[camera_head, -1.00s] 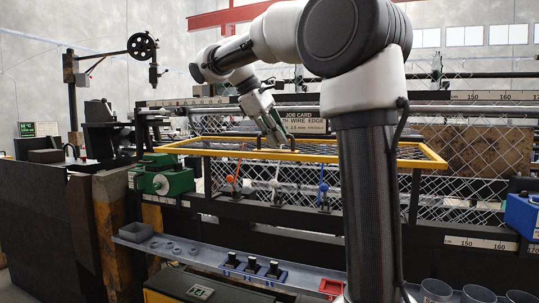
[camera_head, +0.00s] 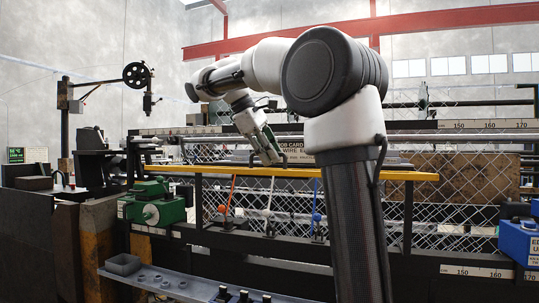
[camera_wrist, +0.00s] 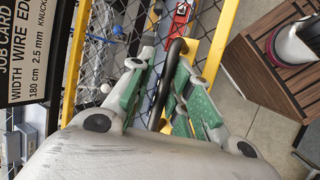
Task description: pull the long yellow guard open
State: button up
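The long yellow guard (camera_head: 370,174) runs across the front of the weaving machine and shows as one nearly level, edge-on bar. In the wrist view its yellow bar (camera_wrist: 217,50) runs beside my fingers. A curved black handle (camera_wrist: 180,47) on the guard passes between the green fingers of my gripper (camera_wrist: 166,88), which looks closed around it. My gripper (camera_head: 268,157) is above the left half of the guard in the head view; the handle is mostly hidden there.
The job card (camera_wrist: 28,62) is close beside my gripper. Red, white and blue levers (camera_head: 316,200) stand below the guard. A green vise-like unit (camera_head: 152,205) is at left, a blue box (camera_head: 520,240) at right. Chain-link mesh (camera_head: 465,190) lies behind the guard.

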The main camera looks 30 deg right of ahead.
jog(key=v, duration=0.7)
jog(key=shift+r, duration=0.2)
jog(key=shift+a, duration=0.2)
